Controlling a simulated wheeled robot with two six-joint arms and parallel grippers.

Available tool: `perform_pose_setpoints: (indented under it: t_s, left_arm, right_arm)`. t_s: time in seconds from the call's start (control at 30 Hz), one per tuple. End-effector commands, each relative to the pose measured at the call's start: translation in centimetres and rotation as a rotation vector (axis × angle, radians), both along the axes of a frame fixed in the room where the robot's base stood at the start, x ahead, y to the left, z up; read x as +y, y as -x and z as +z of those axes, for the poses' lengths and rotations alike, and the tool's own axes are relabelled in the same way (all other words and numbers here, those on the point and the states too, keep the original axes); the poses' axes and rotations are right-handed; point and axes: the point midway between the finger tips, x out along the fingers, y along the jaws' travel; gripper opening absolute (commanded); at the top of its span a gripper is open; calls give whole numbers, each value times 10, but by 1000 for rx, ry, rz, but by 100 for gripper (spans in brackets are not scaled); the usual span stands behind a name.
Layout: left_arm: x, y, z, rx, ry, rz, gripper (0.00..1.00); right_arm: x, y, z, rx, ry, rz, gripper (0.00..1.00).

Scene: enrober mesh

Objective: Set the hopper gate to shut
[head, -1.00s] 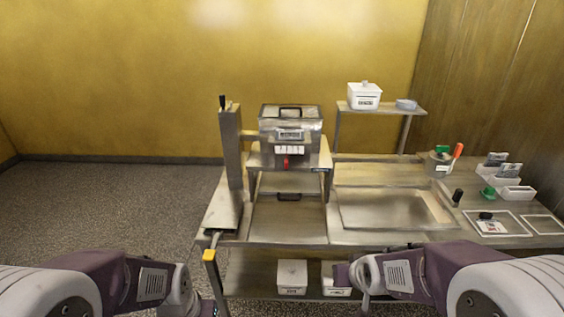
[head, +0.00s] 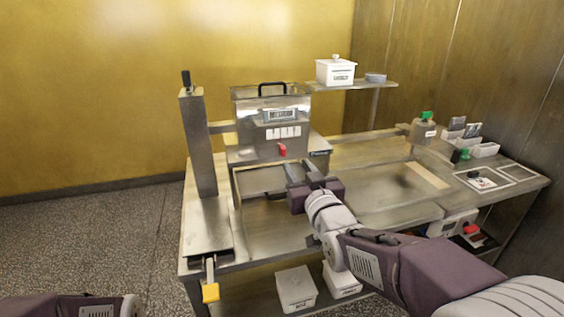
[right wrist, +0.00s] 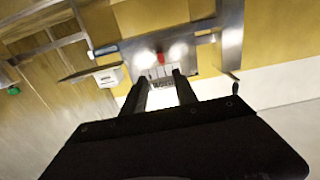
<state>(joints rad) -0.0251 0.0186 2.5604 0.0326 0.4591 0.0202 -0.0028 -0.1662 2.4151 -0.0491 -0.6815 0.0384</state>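The metal hopper (head: 245,115) has a black handle on its lid and stands above the back of the bench. A small red gate lever (head: 282,150) is on its front, below a white strip with several marks (head: 284,132). The lever's exact setting is too small to tell. My right gripper (head: 302,170) is in front of and below the lever, apart from it. In the right wrist view its two fingers (right wrist: 160,86) are spread and empty, with the red lever (right wrist: 160,58) beyond and between them. My left gripper is out of view.
A metal post (head: 198,145) stands left of the hopper. A shelf (head: 352,85) with a white lidded tub (head: 336,70) is at the back right. A yellow-ended handle (head: 210,291) sticks out at the front left. White bins (head: 295,288) sit on the lower shelf.

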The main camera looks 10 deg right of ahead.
Motion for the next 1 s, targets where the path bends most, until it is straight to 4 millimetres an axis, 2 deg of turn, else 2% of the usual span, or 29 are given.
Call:
perform_pose_setpoints:
  t_s: [0.17,0.5,0.6,0.93,0.97,1.0]
  left_arm:
    - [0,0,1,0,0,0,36]
    - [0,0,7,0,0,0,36]
    - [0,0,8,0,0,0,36]
    - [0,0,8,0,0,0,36]
    - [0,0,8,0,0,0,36]
    - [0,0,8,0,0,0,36]
  right_arm:
    - [0,-6,0,3,0,0,35]
    - [3,-71,0,4,1,1,35]
    - [3,-84,0,4,1,1,35]
    - [3,-91,0,3,0,1,35]
    - [3,-91,0,3,0,1,29]
    - [3,-91,0,3,0,0,18]
